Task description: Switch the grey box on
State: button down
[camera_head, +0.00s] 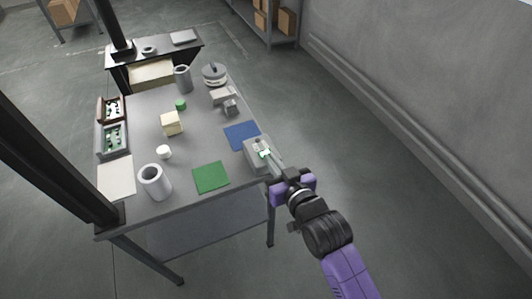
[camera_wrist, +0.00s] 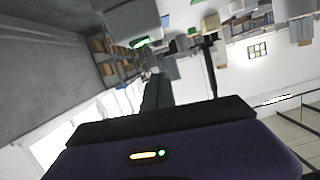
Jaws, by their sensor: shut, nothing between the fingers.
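The grey box (camera_head: 253,163) stands at the right edge of the grey table, beside the blue mat. Its top has a small light patch with dark marks; the switch itself is too small to make out. My gripper (camera_head: 267,156) is shut and empty, with its tip at the box's right side, over or against its upper edge. I cannot tell whether it touches. A small green-white spot shows at the tip. In the wrist view a grey block, probably the box (camera_wrist: 130,18), is at the top edge, with a green glow near it; the fingers are dark and foreshortened.
A blue mat (camera_head: 242,135) and a green mat (camera_head: 210,177) lie near the box. A grey device (camera_head: 224,99), a grey cylinder (camera_head: 154,182), a cream block (camera_head: 171,123) and trays (camera_head: 111,140) stand on the table (camera_head: 205,135). Floor right of the table is clear.

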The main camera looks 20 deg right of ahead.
jog(key=v, duration=0.3)
jog(key=shift+s+r, duration=0.1)
jog(key=shift+s, duration=0.2)
dwell(0.3)
jog(key=s+r+t, duration=0.3)
jog(key=s+r, duration=0.2)
jog(key=s+g, duration=0.3)
jog(key=s, duration=2.5)
jog(key=shift+f+n, duration=0.35)
jog(key=shift+n, duration=0.05)
jog(key=shift+d, duration=0.15)
